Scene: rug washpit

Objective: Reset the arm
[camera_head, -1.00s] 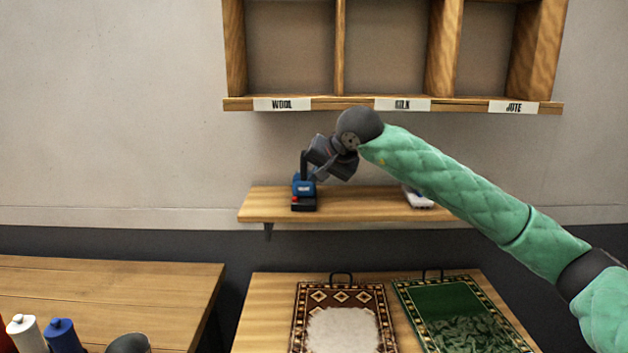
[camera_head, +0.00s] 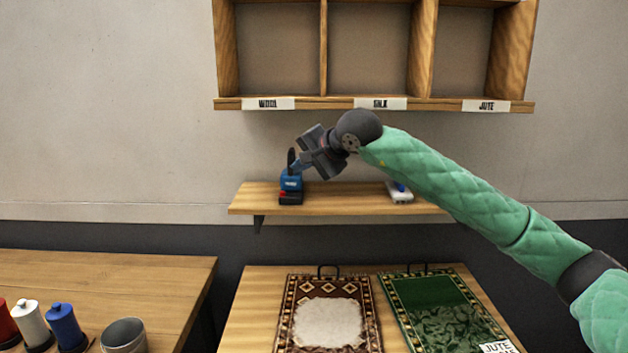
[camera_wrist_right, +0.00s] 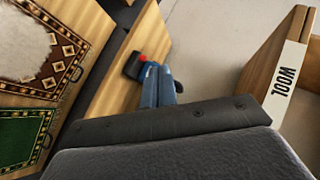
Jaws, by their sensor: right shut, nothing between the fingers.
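My right arm, in a green quilted sleeve, reaches in from the right in the head view. Its gripper (camera_head: 298,165) is shut and empty, pointing left and slightly down above the small wall shelf (camera_head: 330,201). A blue tool with a black base and a red part (camera_head: 291,182) stands upright on the shelf's left end. The fingertips overlap its upper part in the picture; I cannot tell whether they touch. In the right wrist view the tool's black base (camera_wrist_right: 134,67) shows just beyond the blue fingers (camera_wrist_right: 157,86). My left gripper is out of view.
A cubby rack (camera_head: 226,104) labelled WOOL, SILK and JUTE hangs above. A white item (camera_head: 399,192) lies on the shelf's right end. Below are a brown rug (camera_head: 330,315) and a green rug (camera_head: 445,310).

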